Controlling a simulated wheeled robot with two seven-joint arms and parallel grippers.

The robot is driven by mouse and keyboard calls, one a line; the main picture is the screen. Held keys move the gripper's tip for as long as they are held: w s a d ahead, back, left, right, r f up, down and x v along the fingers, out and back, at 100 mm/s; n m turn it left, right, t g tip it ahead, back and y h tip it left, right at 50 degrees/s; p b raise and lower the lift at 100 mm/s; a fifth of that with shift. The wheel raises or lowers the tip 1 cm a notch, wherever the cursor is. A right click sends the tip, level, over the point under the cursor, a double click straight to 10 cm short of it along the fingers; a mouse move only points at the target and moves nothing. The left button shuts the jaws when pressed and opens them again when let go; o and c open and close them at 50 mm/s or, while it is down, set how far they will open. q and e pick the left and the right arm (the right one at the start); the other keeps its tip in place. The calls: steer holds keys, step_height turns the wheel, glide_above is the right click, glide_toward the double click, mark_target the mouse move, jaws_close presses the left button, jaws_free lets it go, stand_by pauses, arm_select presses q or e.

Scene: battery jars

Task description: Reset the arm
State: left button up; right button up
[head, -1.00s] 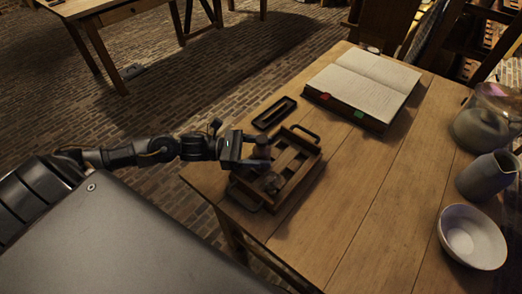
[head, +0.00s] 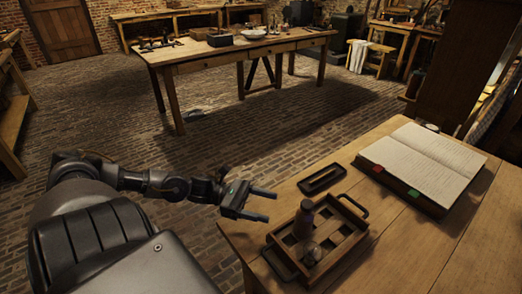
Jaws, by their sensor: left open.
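My left gripper (head: 268,204) is open and empty, with its two fingers apart. It is in the air just off the left edge of the near wooden table (head: 395,255). It is to the left of a wooden tray (head: 352,236) with dark handles and dark square compartments. A dark jar (head: 304,219) stands upright in the tray's left part, and a small rounded object (head: 311,255) sits in front of it. My left arm comes in from the left. My right gripper is not in view.
A small dark oblong tray (head: 322,179) lies behind the wooden tray. An open book (head: 421,165) lies further right. A second table (head: 240,47) with a white bowl (head: 220,39) stands beyond a stretch of open brick floor (head: 110,120).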

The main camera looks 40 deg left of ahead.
arm_select(q)
steer(key=shift+s+a, duration=0.15)
steer(key=shift+a, duration=0.2)
stand_by(0.3)
